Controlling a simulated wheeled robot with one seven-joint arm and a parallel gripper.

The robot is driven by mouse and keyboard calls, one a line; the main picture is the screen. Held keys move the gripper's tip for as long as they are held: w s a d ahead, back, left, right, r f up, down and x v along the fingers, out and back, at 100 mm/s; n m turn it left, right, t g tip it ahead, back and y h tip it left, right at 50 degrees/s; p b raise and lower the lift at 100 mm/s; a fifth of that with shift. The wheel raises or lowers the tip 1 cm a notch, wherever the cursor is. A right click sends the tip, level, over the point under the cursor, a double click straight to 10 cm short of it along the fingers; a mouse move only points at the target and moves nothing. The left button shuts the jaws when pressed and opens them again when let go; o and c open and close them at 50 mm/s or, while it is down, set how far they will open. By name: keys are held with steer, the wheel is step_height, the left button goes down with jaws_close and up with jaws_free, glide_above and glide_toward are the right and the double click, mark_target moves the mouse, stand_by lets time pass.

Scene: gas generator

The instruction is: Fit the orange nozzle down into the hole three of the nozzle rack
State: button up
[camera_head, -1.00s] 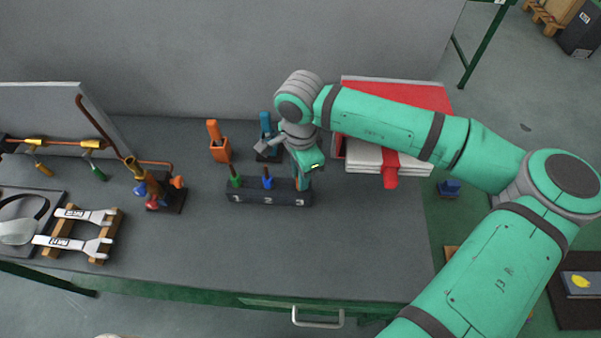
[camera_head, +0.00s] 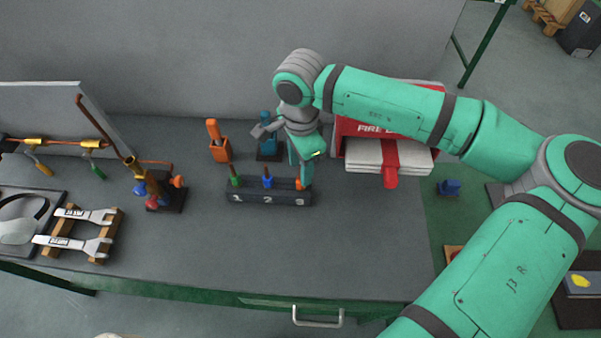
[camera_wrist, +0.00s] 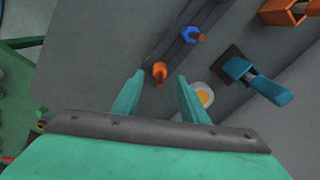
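The black nozzle rack (camera_head: 270,199) stands on the workbench, with holes marked 1, 2 and 3. The orange nozzle (camera_head: 300,184) stands at hole three, at the rack's right end. In the wrist view the orange nozzle (camera_wrist: 159,70) shows between my fingertips, upright in the rack as far as I can tell; its lower end is hidden. My gripper (camera_head: 305,182) points down over that end of the rack. Its two fingers are apart in the wrist view (camera_wrist: 160,77), with gaps on both sides of the nozzle.
A green nozzle (camera_head: 235,181) and a blue nozzle (camera_head: 267,182) stand in holes one and two. Behind the rack are an orange holder (camera_head: 219,152) and a blue tool (camera_head: 266,128) on a dark base. A red box (camera_head: 350,127) is right. The bench front is clear.

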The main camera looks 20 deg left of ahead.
step_height(320, 180, up, 6)
steer(key=shift+r, duration=0.2)
stand_by(0.6)
